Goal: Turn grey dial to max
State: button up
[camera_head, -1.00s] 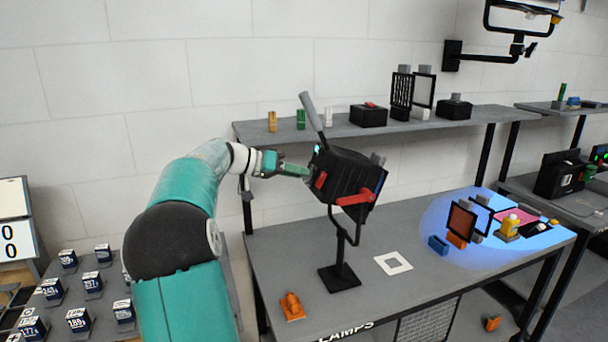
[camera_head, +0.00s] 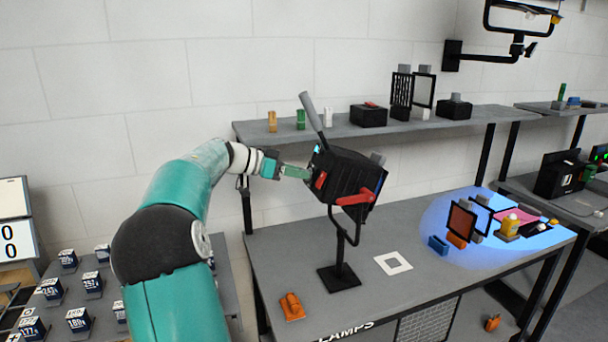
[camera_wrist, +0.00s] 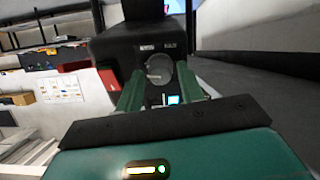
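The grey dial (camera_wrist: 158,70) is a round knob with a pale mark on the dark back panel of the black lamp (camera_wrist: 120,45). In the head view the lamp (camera_head: 347,178) stands tilted on a stand on the table, and the dial cannot be made out. My gripper (camera_wrist: 161,78) has its two green fingers apart, one on each side of the dial. A gap seems to show at each side, but contact is not clear. In the head view my gripper (camera_head: 297,172) is at the left end of the lamp.
A small lit screen (camera_wrist: 173,100) is below the dial. A red part (camera_wrist: 110,78) is left of the fingers. The lamp has a red lever (camera_head: 355,198) and a grey bar (camera_head: 311,110) on top.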

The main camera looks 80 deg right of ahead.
jog(key=v, duration=0.7)
dwell(0.4)
jog(key=shift+w, duration=0.15)
dwell(0.3)
jog(key=w+a+f+n+t+y, duration=0.15)
jog(key=w+a+n+t, duration=0.3)
jog(key=a, duration=0.45)
jog(key=w+a+f+n+t, duration=0.3)
jog(key=w+a+n, duration=0.25)
jog(key=a, duration=0.35)
jog(key=w+a+f+n+t, duration=0.35)
jog(key=w+a, duration=0.25)
jog(key=a, duration=0.4)
jog(key=s+a+f+n+t+y, duration=0.1)
jog(key=a+n, duration=0.3)
jog(key=a, duration=0.6)
jog(key=s+a+f+n+t+y, duration=0.2)
jog(key=a+n, duration=0.3)
jog(key=a, duration=0.6)
jog(key=s+a+f+n+t+y, duration=0.1)
jog(key=a+n, duration=0.4)
jog(key=a, duration=0.6)
notch_tip(320, 180, down, 2)
jog(key=t+y, duration=0.1)
jog(key=t, duration=0.1)
jog(key=shift+s+a+f+t, duration=0.15)
jog(key=shift+a+f+t, duration=0.05)
jog(key=shift+a+t, duration=0.1)
jog(key=shift+y, duration=0.25)
